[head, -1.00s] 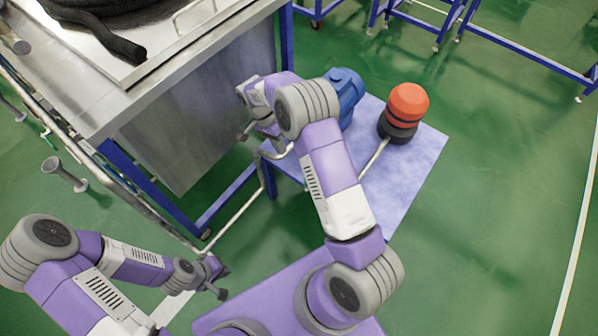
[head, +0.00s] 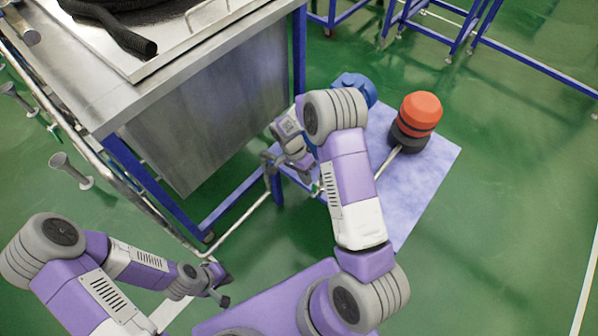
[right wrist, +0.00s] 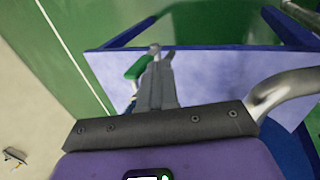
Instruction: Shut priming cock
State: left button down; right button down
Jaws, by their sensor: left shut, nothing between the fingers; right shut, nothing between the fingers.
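A green lever handle (right wrist: 138,68), which looks like the priming cock's, shows in the right wrist view, just left of my right gripper's fingers (right wrist: 158,72). Bare metal shows at its upper end; the cock's body is mostly hidden behind the fingers. I cannot tell whether fingers and handle touch. In the head view my right gripper (head: 307,178) is shut and empty, low over the near-left edge of the purple-blue platform (head: 425,185); the cock is hardly visible there. My left gripper (head: 226,288) is shut and empty at the lower left, far from the cock.
A blue motor (head: 355,86) and an orange-and-black domed vessel (head: 418,114) stand on the platform. A steel tank (head: 215,120) on a blue frame stands to the left. A bent metal pipe (right wrist: 290,88) passes right of the right gripper. Green floor is clear at right.

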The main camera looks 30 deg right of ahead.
jog(key=shift+s+d, duration=0.1)
jog(key=shift+s, duration=0.15)
jog(key=shift+s+d+r+p, duration=0.2)
jog(key=shift+s+p, duration=0.05)
jog(key=shift+s, duration=0.25)
jog(key=shift+s+d+r+p, duration=0.15)
jog(key=shift+s+d+p, duration=0.1)
jog(key=shift+s, duration=0.25)
